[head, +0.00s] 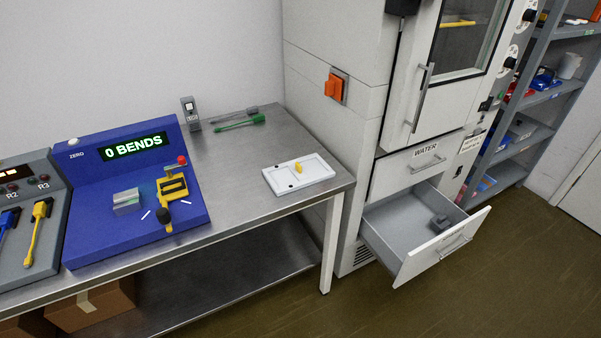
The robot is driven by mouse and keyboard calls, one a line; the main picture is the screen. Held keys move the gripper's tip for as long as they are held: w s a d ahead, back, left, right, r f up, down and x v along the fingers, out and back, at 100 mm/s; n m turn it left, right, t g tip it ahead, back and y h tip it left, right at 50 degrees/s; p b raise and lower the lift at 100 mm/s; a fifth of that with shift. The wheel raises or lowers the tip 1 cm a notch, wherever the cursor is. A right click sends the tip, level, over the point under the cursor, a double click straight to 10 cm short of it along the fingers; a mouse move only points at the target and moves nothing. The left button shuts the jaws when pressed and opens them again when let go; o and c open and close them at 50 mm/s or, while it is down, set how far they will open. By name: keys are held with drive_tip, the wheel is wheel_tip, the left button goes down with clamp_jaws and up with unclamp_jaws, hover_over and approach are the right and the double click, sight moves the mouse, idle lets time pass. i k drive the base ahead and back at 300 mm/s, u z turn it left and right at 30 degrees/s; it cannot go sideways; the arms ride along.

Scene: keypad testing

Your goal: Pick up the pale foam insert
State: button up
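A flat white slab (291,181), which looks like the pale foam insert, lies on the metal table near its right front corner. It has shallow outlined recesses and small dark spots. A small yellow piece (298,168) stands on it near its middle.
A blue bend tester (90,232) reading "0 BENDS" and a grey console (30,225) fill the table's left. Green and grey tools (240,122) lie behind the slab. An open drawer (405,262) holding a dark grey object (439,223) juts from the cabinet. The table (232,205) is bare left of the slab.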

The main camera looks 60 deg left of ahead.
sight(289, 177)
drive_tip(key=u, duration=0.1)
drive_tip(key=k, duration=0.85)
drive_tip(key=u, duration=2.2)
drive_tip(key=i, duration=1.05)
drive_tip(key=z, duration=0.05)
drive_tip(key=k, duration=0.8)
drive_tip(key=u, duration=0.15)
